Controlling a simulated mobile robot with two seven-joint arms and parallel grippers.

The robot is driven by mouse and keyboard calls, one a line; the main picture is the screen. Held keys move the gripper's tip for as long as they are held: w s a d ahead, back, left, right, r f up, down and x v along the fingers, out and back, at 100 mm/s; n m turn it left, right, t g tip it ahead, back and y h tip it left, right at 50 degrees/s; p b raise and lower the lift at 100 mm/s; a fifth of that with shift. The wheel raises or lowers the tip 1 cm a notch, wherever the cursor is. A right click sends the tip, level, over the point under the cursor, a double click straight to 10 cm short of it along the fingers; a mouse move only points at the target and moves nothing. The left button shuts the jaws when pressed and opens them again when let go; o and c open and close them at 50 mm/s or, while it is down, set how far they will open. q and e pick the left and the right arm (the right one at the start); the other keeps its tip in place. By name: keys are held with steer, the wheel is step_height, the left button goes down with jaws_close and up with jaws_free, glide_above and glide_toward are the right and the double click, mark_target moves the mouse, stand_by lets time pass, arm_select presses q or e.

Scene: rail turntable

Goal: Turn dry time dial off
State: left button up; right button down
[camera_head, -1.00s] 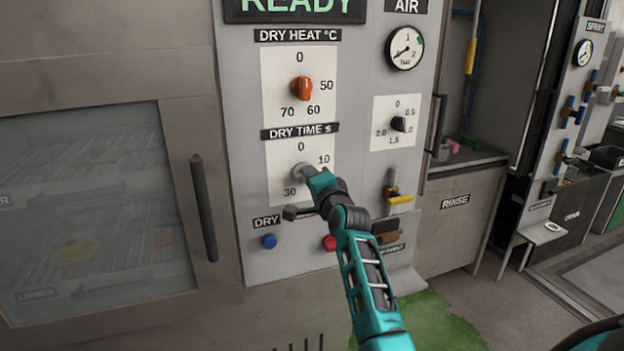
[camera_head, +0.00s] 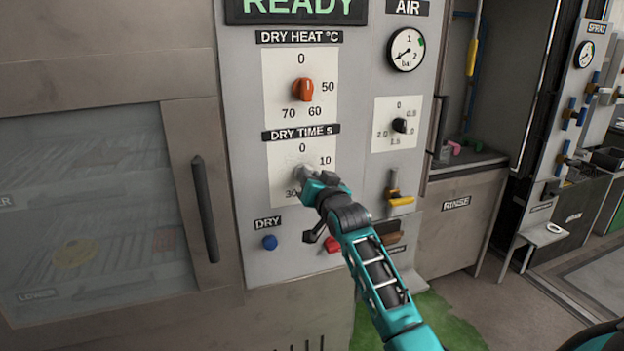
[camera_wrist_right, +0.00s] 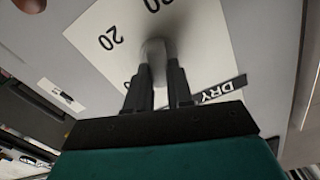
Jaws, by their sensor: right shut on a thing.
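The dry time dial (camera_head: 300,173) is a grey knob on a white plate (camera_head: 281,188) marked 0, 10 and 30, under the DRY TIME S label (camera_head: 301,132). My right gripper (camera_head: 308,177) reaches it from the lower right and is shut on the knob, hiding part of it and the plate. In the right wrist view, the knob (camera_wrist_right: 155,52) stands between the two dark fingertips (camera_wrist_right: 159,80), in front of the tilted plate. Where the knob points cannot be told. My left gripper is not in view.
The orange dry heat dial (camera_head: 303,89) is just above. A blue button (camera_head: 270,242) and a red button (camera_head: 333,244) sit below, the red one close to my arm. The air dial (camera_head: 399,125) and a yellow-handled valve (camera_head: 400,200) are to the right. A cabinet door handle (camera_head: 205,208) is left.

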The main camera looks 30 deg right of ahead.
steer(key=shift+a+r+n, duration=0.1)
steer(key=shift+n, duration=1.9)
steer(key=c, duration=1)
jaws_free()
steer(key=v, duration=1.3)
